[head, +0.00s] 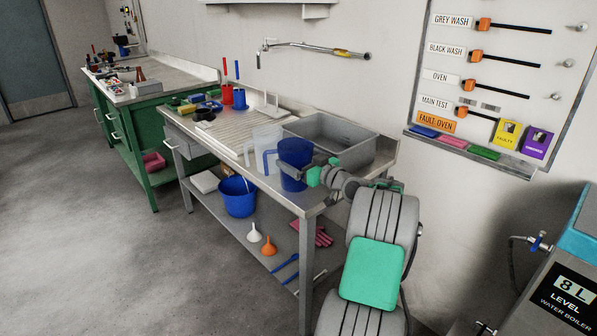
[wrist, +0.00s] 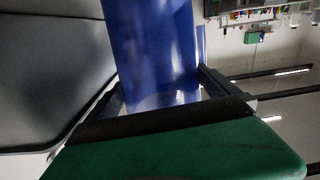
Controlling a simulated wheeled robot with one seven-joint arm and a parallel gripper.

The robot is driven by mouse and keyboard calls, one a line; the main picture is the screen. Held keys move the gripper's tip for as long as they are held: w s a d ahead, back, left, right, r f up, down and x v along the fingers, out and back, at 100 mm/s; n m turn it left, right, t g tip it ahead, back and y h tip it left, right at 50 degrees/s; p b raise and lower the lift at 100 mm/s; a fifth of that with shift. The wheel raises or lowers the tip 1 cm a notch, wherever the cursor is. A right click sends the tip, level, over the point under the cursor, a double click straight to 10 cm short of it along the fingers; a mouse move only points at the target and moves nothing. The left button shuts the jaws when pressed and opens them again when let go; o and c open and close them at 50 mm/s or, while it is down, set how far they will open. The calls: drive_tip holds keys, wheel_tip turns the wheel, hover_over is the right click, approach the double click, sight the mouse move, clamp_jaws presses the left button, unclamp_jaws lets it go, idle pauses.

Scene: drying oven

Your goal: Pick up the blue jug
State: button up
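The blue jug (head: 294,153) stands upright near the front edge of the steel table, its handle toward the left in the head view. My gripper (head: 293,172) reaches it from the right, with a grey finger showing across its near side. In the wrist view the blue jug (wrist: 150,50) fills the space between the two dark fingers of my gripper (wrist: 163,82), one finger on each side. I cannot tell whether both fingers press on it.
A clear jug (head: 264,137) stands close to its left, and a grey sink basin (head: 345,157) lies behind. Red and blue cups (head: 239,98) stand farther left on the steel table (head: 225,141). A blue bucket (head: 237,198) and funnels sit on the lower shelf. Floor at left is clear.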

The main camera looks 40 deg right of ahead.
drive_tip(key=c, duration=1)
drive_tip(key=shift+c, duration=0.2)
